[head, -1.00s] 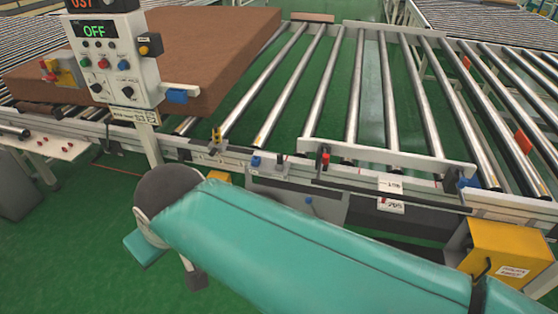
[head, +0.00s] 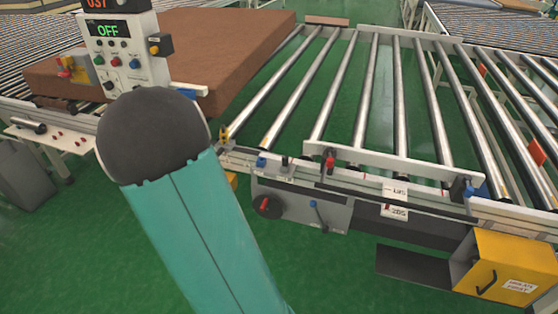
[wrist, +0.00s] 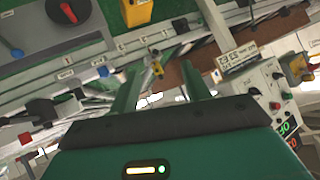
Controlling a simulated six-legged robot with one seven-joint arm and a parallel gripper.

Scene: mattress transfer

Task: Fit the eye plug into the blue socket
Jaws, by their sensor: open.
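My gripper (wrist: 162,82) is open and empty in the wrist view, its two teal fingers spread apart. In the head view my arm hides it. A small yellow piece (head: 222,135), perhaps the eye plug, stands on the conveyor's front rail; it also shows in the wrist view (wrist: 157,69), beyond and between the fingertips, apart from them. I cannot make out an eye on it. No blue socket can be told for sure; my arm covers the area below the white bracket (head: 189,89) on the control panel (head: 125,50).
A brown mattress (head: 220,50) lies behind the panel. Metal rollers (head: 362,90) fill the conveyor to the right. A red rotary knob (head: 266,206), a blue lever (head: 316,212) and a yellow box (head: 515,265) sit along the front. Green floor is clear in front.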

